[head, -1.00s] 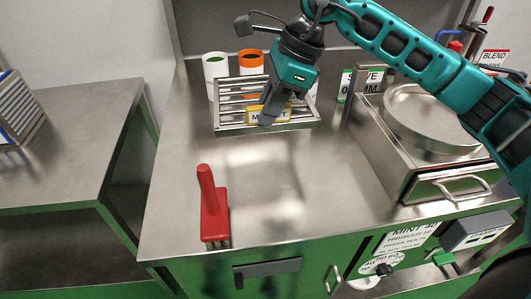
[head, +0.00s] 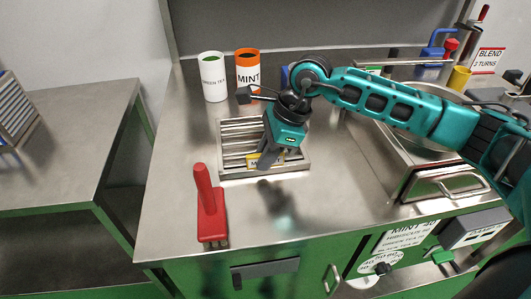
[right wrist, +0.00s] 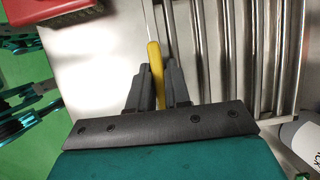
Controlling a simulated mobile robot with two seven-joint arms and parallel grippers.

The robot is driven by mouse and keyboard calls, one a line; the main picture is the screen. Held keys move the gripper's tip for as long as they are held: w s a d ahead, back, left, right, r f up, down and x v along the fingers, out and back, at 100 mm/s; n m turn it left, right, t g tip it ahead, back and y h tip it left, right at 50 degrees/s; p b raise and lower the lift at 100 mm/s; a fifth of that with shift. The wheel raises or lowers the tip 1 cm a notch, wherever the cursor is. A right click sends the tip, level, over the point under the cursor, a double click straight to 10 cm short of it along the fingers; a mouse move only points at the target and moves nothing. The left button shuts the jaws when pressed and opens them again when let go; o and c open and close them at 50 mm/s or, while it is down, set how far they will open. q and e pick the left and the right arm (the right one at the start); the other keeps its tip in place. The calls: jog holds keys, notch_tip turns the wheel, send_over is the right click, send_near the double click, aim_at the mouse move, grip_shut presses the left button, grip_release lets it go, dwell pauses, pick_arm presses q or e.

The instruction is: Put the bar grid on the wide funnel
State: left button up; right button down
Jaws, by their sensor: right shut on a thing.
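The bar grid (head: 229,168) is a steel frame with several parallel bars and a yellow label on its near side. It is at the middle of the bench, left of centre in the head view; I cannot tell whether it touches the bench top. My right gripper (head: 266,163) is shut on its near edge at the yellow label. In the right wrist view the fingers (right wrist: 157,88) close on the yellow label, with the bars (right wrist: 255,50) to the right. A wide round steel dish (head: 428,152), possibly the wide funnel, is partly hidden behind my right arm. My left gripper is out of view.
A red brush (head: 211,215) stands near the front edge, close to the grid. A green tea can (head: 213,80) and an orange mint can (head: 248,75) stand behind. A steel drawer unit (head: 420,186) is at right. Bench between grid and drawer unit is clear.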

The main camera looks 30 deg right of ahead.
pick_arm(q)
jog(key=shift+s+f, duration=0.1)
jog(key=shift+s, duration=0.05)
pick_arm(e)
jog(key=c, duration=1.1)
grip_release()
jog(key=shift+r, duration=0.15)
notch_tip(320, 180, up, 11)
jog(key=d+g+h+b, duration=0.1)
jog(key=d+h+b, duration=0.1)
jog(key=h+b, duration=0.1)
jog(key=f, duration=0.6)
jog(key=shift+s+a+f, duration=0.1)
jog(key=shift+a+f, duration=0.2)
jog(key=shift+a, duration=0.1)
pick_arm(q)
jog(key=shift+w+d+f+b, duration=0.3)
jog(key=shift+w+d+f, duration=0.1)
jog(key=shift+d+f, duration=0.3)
pick_arm(e)
jog(key=shift+a+f, duration=0.2)
jog(key=shift+f, duration=0.65)
jog(key=shift+a+f, duration=0.25)
jog(key=shift+f, duration=0.65)
jog(key=shift+a+f, duration=0.2)
jog(key=shift+f, duration=0.65)
